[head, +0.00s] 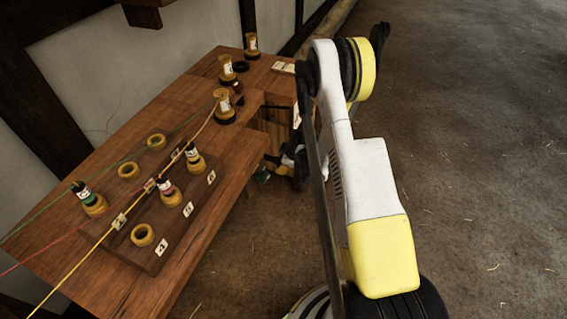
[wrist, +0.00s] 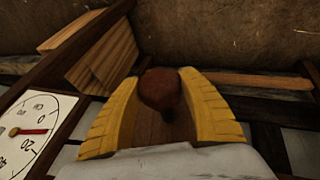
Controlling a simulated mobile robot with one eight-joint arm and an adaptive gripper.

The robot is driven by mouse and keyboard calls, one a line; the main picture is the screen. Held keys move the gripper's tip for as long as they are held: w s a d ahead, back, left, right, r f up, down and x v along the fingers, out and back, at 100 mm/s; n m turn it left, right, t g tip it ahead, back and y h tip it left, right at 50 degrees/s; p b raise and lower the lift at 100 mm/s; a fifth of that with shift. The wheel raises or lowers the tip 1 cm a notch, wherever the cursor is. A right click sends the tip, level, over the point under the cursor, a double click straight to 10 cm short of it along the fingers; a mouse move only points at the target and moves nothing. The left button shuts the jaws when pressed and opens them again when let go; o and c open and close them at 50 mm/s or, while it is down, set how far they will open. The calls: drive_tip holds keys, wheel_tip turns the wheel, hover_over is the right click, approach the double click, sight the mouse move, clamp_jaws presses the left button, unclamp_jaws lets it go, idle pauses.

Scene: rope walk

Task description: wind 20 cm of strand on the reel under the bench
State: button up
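In the wrist view my gripper (wrist: 160,85) has its yellow fingers on both sides of a round red-brown knob (wrist: 160,90). The fingertips appear to touch it, so the gripper looks shut on the knob. A white dial (wrist: 40,115) with a red pointer (wrist: 32,131) is at the left. The pointer points right, near the "20" mark. In the head view the bench (head: 165,90) fills the left side, and my arm reaches down beside its right edge. My gripper is mostly hidden there. I cannot make out the reel or the strand on it.
On the bench, a dark board (head: 155,258) holds bobbins and yellow rings. Green, red and yellow strands cross it. More spools (head: 227,70) stand towards the far end. In the wrist view, a wooden piece (wrist: 105,55) is beyond the left finger. The floor right of the bench is clear.

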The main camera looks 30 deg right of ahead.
idle(0.4)
drive_tip(key=m+g+y, duration=0.1)
drive_tip(key=g+y, duration=0.2)
drive_tip(key=y, duration=0.1)
drive_tip(key=shift+g+y, duration=0.3)
drive_tip(key=m+g+y, duration=0.1)
drive_tip(key=g+y, duration=0.1)
drive_tip(key=y, duration=0.1)
drive_tip(key=shift+y, duration=0.3)
drive_tip(key=shift+g, duration=0.4)
drive_tip(key=o, duration=1.2)
drive_tip(key=v, duration=1.2)
